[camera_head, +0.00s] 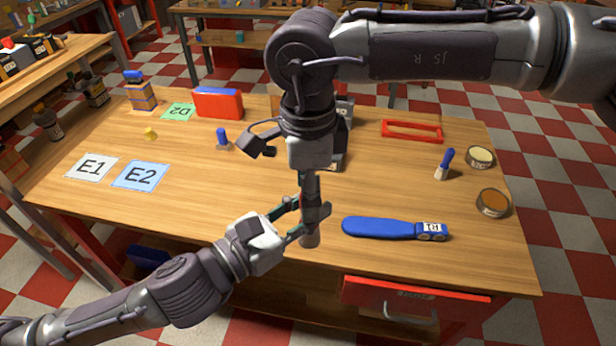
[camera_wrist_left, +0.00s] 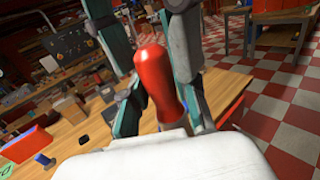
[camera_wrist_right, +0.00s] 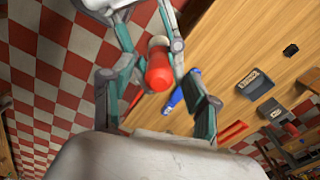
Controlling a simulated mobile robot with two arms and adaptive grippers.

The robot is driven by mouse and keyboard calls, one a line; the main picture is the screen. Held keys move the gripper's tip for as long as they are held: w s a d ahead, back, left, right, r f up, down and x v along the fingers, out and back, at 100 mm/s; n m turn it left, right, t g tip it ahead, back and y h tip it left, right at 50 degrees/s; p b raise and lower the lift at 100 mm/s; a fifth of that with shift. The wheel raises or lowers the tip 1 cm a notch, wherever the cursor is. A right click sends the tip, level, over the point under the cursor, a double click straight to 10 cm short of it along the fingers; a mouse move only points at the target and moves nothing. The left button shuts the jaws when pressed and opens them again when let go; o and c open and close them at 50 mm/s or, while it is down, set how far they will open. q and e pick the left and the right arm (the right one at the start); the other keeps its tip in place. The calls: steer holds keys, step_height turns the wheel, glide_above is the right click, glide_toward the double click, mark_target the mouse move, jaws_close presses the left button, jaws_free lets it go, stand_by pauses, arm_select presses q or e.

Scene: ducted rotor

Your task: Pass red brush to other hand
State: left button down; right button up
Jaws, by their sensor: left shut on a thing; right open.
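The red brush's handle (camera_wrist_left: 155,78) stands between the fingers of my left gripper (camera_wrist_left: 160,95) in the left wrist view. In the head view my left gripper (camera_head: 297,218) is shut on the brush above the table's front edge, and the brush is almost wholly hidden. My right gripper (camera_head: 314,200) points down from above at the same spot. In the right wrist view its fingers (camera_wrist_right: 157,82) are open on both sides of the red handle (camera_wrist_right: 158,72), with gaps visible. The left gripper shows beyond the handle's paler far end.
On the wooden table (camera_head: 200,205) lie a blue flat tool (camera_head: 380,227), a blue-handled brush (camera_head: 446,163), two tins (camera_head: 481,157) (camera_head: 493,203) and a red frame (camera_head: 411,131). Mats E1 (camera_head: 90,167) and E2 (camera_head: 140,176) are at left, near open wood.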

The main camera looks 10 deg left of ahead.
steer(key=c, duration=1)
arm_select(q)
steer(key=c, duration=0.8)
jaws_free()
arm_select(e)
jaws_close()
